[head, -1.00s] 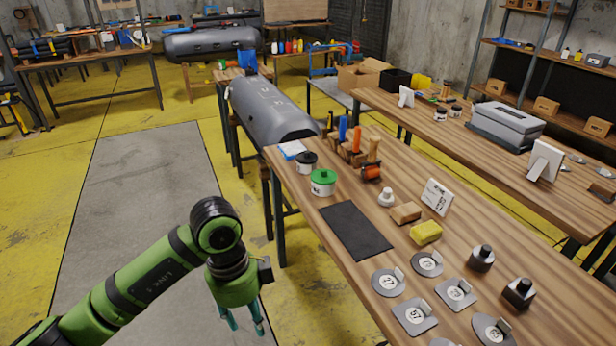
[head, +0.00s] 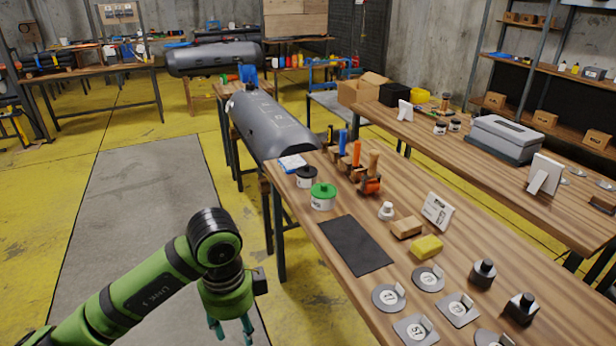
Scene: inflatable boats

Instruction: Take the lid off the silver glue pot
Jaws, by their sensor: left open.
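Two pots stand at the far left corner of the near bench: one with a green lid (head: 323,190) on a pale body, and one with a black lid (head: 307,172) on a pale body behind it. Both lids are on. I cannot tell from their colour which pot is the silver one. My left gripper (head: 231,331) hangs open and empty over the floor, left of the bench and below bench height, apart from both pots. My right gripper is not in view.
The near bench holds a black mat (head: 355,245), wooden-handled tools (head: 371,170), a yellow sponge (head: 426,247), a white card (head: 437,211) and several round and square plates. A second bench (head: 420,128) stands behind, with a grey toolbox (head: 505,136). Floor left of the bench is clear.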

